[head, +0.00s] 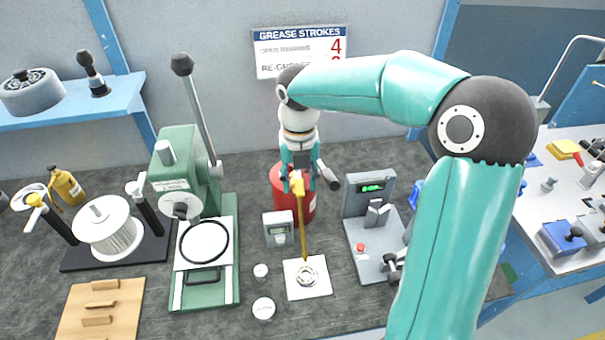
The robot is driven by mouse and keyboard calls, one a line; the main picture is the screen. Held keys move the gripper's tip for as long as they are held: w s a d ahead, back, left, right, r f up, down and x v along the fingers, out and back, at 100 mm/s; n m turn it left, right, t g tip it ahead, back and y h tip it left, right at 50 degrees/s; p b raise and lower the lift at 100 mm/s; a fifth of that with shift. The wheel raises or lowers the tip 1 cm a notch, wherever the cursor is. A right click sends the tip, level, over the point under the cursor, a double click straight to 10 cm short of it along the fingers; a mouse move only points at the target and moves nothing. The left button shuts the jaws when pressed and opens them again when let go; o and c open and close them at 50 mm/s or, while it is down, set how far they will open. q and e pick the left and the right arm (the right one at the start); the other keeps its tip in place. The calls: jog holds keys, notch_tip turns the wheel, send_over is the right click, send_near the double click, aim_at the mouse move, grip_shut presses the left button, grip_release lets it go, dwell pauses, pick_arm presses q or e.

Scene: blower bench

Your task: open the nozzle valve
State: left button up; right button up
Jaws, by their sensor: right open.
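My right arm comes in from the right, and its gripper (299,184) points down at the middle of the bench. Its jaws are open, one finger on each side of a yellow fitting. The yellow fitting (296,188) sits at the top of a thin yellow tube (303,230), which runs down to a round metal bearing on a white pad (318,285). I cannot tell whether the fingers touch the fitting, or which part is the nozzle valve. A red canister (307,208) stands right behind it, partly hidden by the gripper. My left gripper is not in view.
A green press (177,150) with a tall lever stands to the left. A small grey meter (278,229) is close beside the tube. A grey test stand (368,190) with a green display is to the right. Two small round tins (263,308) lie in front.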

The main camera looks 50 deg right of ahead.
aim_at(300, 187)
notch_tip(300, 187, up, 12)
dwell(0.5)
jog(key=shift+f, duration=0.15)
dwell(0.3)
